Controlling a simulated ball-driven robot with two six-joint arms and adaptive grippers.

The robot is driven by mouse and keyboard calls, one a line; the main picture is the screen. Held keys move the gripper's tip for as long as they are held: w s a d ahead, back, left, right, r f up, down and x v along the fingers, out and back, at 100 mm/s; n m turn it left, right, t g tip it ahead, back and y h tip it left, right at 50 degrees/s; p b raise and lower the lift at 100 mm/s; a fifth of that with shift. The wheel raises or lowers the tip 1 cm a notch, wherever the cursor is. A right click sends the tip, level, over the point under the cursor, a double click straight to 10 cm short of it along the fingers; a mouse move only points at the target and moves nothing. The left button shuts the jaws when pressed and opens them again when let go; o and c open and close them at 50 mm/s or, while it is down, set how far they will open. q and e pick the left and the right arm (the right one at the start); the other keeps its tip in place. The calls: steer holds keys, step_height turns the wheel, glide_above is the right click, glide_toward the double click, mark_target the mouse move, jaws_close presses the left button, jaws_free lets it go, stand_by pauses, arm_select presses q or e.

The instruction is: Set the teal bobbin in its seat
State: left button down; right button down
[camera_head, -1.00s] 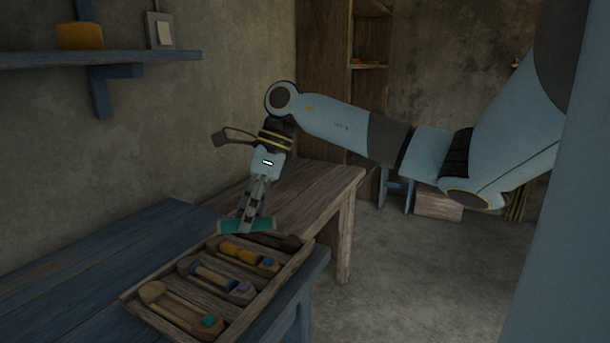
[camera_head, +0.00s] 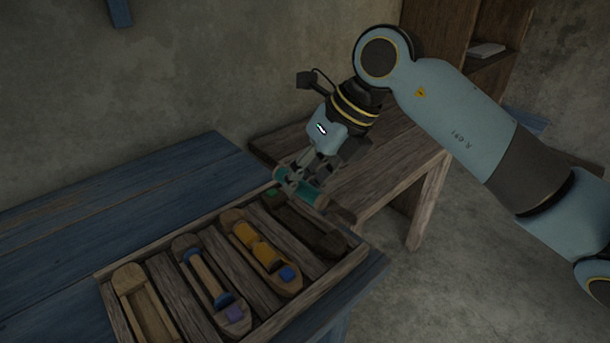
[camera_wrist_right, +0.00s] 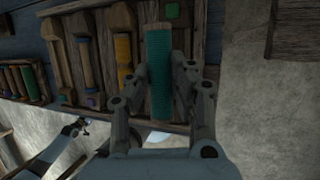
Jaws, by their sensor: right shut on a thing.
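My right gripper (camera_head: 304,180) is shut on the teal bobbin (camera_head: 312,193), which hangs over the far right part of the wooden tray (camera_head: 208,217). In the right wrist view the teal bobbin (camera_wrist_right: 159,72) sits between the fingers. Below it is a dark shuttle (camera_head: 318,238) with a green square (camera_head: 272,194) at its far end; the gripper and bobbin hide part of its hollow. The leftmost, pale shuttle (camera_head: 141,298) has an empty hollow. In the right wrist view, what looks like my left gripper (camera_wrist_right: 76,127) shows small and dark; its jaws are unclear.
Between those shuttles lie one with an orange bobbin (camera_head: 258,246) and one with a blue-ended bobbin (camera_head: 206,274). The tray rests on a blue table (camera_head: 110,196). A brown wooden bench (camera_head: 385,180) stands behind. The right wrist view shows several coloured spools (camera_wrist_right: 21,82) at left.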

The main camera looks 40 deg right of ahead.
mark_target(294, 222)
step_height(294, 222, down, 6)
steer(key=b, duration=0.4)
steer(key=shift+r, duration=0.1)
steer(key=shift+f+b, duration=0.25)
steer(key=shift+b, duration=0.05)
steer(key=shift+s+f, duration=0.2)
steer(key=shift+f, duration=0.05)
steer(key=c, duration=1.1)
jaws_free()
steer(key=shift+w+f, duration=0.1)
steer(key=shift+f, duration=0.05)
steer(key=shift+o, duration=0.2)
steer(key=shift+r, duration=0.2)
